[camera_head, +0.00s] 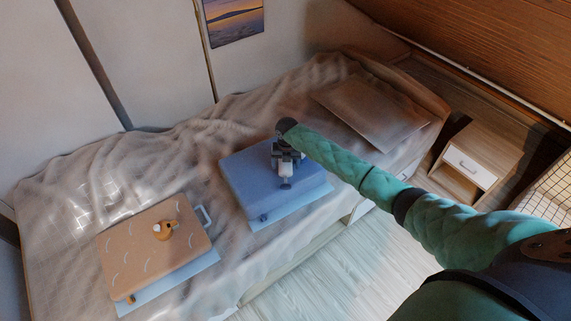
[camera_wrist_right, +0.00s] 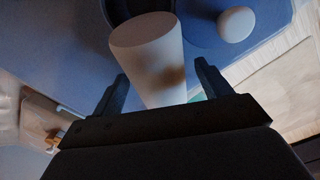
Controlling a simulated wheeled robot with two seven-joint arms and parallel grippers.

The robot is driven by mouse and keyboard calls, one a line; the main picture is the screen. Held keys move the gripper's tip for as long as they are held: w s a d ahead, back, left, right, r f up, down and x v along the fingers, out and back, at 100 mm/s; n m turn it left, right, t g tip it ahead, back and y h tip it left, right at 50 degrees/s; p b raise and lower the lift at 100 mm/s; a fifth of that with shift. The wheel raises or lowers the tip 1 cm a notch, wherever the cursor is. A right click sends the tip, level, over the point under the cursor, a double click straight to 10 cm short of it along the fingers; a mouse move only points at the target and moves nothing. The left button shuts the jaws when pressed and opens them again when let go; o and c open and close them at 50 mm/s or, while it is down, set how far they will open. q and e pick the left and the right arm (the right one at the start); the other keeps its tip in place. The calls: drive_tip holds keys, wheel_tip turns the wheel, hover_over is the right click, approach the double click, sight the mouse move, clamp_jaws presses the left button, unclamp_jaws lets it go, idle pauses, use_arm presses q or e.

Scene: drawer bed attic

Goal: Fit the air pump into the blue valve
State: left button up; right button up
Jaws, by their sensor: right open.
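My right gripper (camera_head: 285,162) is over the blue block (camera_head: 245,185) on the bed. In the right wrist view the same gripper (camera_wrist_right: 162,72) is open, with a pale tapered cylinder (camera_wrist_right: 150,50) between its fingers; I cannot tell whether they touch it. The cylinder may be part of the air pump. A pale round knob (camera_wrist_right: 236,24) on a blue round base is beside it. In the head view a small grey-blue part (camera_head: 286,184) shows below the gripper, and a small dark blue piece, possibly the blue valve (camera_head: 263,217), is at the block's front edge. My left gripper is out of view.
An orange block (camera_head: 125,250) with a grey handle (camera_head: 206,216) lies to the left, with an orange and white item (camera_head: 165,230) on it. A pillow (camera_head: 370,110) is at the back right. A bedside cabinet (camera_head: 477,158) stands right of the bed.

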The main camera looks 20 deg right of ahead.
drive_tip(key=c, duration=1.2)
drive_tip(key=shift+r, duration=0.1)
drive_tip(key=shift+c, duration=0.2)
drive_tip(key=shift+r, duration=0.35)
drive_tip(key=r+b, duration=0.2)
drive_tip(key=r, duration=0.1)
drive_tip(key=shift+s+d+r+b, duration=0.1)
drive_tip(key=shift+d+r+b, duration=0.2)
drive_tip(key=shift+b, duration=0.1)
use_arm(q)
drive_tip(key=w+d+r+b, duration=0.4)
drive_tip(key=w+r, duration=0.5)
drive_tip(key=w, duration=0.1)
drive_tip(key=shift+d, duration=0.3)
use_arm(e)
drive_tip(key=s+d+r, duration=0.7)
drive_tip(key=s, duration=0.1)
drive_tip(key=shift+s, duration=0.2)
